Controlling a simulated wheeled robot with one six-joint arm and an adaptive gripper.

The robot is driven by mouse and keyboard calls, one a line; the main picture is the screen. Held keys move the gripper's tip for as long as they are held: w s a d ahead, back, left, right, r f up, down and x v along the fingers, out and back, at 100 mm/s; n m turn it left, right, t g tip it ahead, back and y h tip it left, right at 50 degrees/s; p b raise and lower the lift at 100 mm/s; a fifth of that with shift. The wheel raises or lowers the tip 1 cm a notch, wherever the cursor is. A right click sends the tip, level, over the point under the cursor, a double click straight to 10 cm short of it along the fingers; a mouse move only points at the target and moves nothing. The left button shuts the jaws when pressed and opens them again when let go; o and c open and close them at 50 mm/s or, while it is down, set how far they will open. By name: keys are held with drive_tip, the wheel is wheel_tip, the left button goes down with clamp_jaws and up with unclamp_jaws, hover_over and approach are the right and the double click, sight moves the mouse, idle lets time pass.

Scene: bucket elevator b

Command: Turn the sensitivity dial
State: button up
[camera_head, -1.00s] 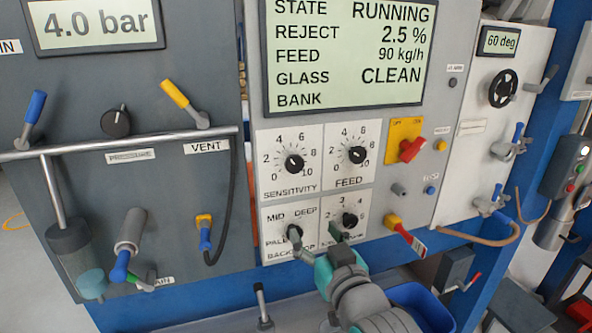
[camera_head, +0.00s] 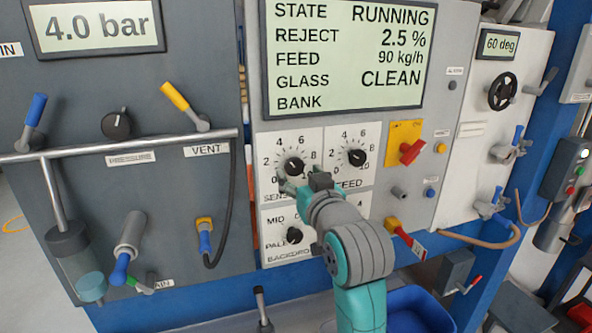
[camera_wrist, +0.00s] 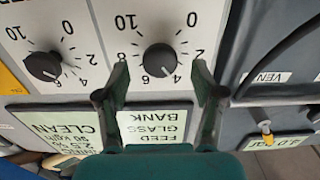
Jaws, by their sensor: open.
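The sensitivity dial (camera_head: 294,166) is a round black knob on a white numbered plate below the large display. In the wrist view, which is upside down, the sensitivity dial (camera_wrist: 160,60) lies between the two fingers. My gripper (camera_head: 301,181) is in front of the lower part of that plate and hides most of its label. In the wrist view my gripper (camera_wrist: 161,78) is open, with one finger on each side of the knob and gaps to both. I cannot tell how far the fingertips are from the panel. A white mark shows on the knob.
The feed dial (camera_head: 357,157) is close on the right. The backdrop dial (camera_head: 294,235) is below, and the dial beside it is hidden by my arm. A red switch (camera_head: 412,152) on a yellow plate is further right. The VENT hose (camera_head: 232,200) hangs on the left.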

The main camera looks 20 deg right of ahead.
sight(295, 169)
drive_tip(key=shift+w, duration=1.6)
drive_tip(key=c, duration=1.1)
drive_tip(key=shift+c, duration=0.2)
drive_tip(key=shift+m, duration=3.5)
